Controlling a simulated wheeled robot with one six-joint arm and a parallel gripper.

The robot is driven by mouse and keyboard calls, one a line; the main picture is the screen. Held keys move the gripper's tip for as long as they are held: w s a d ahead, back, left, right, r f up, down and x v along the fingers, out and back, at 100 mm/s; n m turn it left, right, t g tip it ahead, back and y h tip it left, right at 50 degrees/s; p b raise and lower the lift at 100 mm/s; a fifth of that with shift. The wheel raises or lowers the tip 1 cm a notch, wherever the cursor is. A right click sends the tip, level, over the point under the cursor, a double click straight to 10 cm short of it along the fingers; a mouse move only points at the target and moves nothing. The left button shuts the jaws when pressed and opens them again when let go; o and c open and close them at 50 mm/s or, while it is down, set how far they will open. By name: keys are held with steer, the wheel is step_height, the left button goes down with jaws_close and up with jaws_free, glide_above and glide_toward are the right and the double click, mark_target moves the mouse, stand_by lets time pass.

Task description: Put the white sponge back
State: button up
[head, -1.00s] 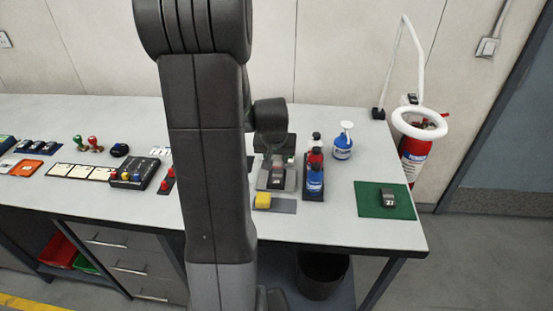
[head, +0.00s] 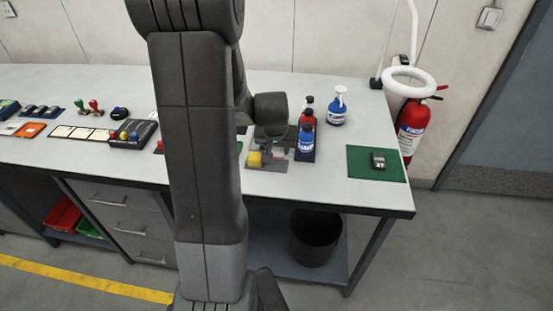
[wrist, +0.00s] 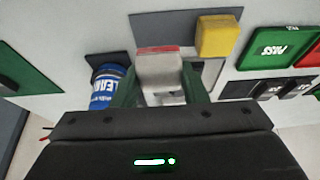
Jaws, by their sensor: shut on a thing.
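My gripper (wrist: 160,88) is shut on a pale block with a red edge, which I take for the white sponge (wrist: 161,72). In the wrist view it is between the two greenish fingers. Beyond it lies a grey mat (wrist: 180,27) with a yellow sponge (wrist: 218,38) on its right end. In the head view the yellow sponge (head: 255,159) sits on the mat near the table's front edge. There my arm hides most of the gripper, and I cannot make out the white sponge. Whether the held block touches the mat is unclear.
A blue bottle (head: 306,143) and a red bottle stand close to the right of the mat; the blue bottle's label also shows in the wrist view (wrist: 108,85). A spray bottle (head: 337,107) is behind. A green mat (head: 362,172) holds a small dark device (head: 378,159).

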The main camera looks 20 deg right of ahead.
mark_target(277, 157)
steer(key=shift+f, duration=2.1)
steer(key=shift+f, duration=0.2)
steer(key=o, duration=1)
steer(key=shift+o, duration=0.2)
steer(key=shift+r, duration=0.1)
steer(key=shift+r, duration=0.2)
steer(key=v, duration=1.1)
steer(key=shift+s+r, duration=0.2)
steer(key=shift+r, duration=0.15)
steer(key=shift+a, duration=0.15)
